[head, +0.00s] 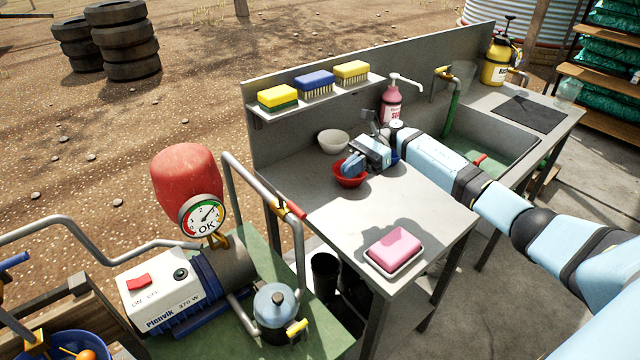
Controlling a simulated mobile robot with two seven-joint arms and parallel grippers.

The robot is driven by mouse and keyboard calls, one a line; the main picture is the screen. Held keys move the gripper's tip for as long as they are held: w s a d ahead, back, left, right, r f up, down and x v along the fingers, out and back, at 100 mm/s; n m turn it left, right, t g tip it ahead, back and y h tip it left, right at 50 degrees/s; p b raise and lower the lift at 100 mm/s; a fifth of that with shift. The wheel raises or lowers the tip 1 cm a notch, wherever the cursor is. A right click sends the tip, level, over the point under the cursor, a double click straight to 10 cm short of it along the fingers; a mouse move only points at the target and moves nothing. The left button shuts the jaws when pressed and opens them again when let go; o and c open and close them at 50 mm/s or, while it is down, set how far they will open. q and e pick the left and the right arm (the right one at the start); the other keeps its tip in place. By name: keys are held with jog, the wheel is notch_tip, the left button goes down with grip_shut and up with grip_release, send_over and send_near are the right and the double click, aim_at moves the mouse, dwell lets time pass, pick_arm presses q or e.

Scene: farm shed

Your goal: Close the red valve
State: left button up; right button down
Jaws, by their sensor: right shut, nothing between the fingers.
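A red valve handle (291,209) sits on the grey pipe beside the pump, at the table's left edge; it lies roughly along the pipe. I cannot tell from the picture which one the task means. My right gripper (350,165) reaches in from the right over the steel table. It is shut and empty, its fingertips at or just above a small red bowl (350,179), partly hiding it. It is apart from both red handles. My left gripper is not in view.
The steel table (335,228) also holds a white bowl (333,141), a pink sponge on a tray (394,250) and a pink soap bottle (391,104). A shelf (315,98) with brushes runs behind. The pump (200,290) with its red tank (185,180) stands left. The table's front middle is clear.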

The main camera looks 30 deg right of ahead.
jog(key=p, duration=0.4)
send_near(291, 209)
jog(key=s+r+x, duration=0.1)
jog(key=x, duration=0.4)
jog(key=shift+w+a+f, duration=0.2)
jog(key=shift+a+f, duration=0.2)
jog(key=shift+f, duration=0.35)
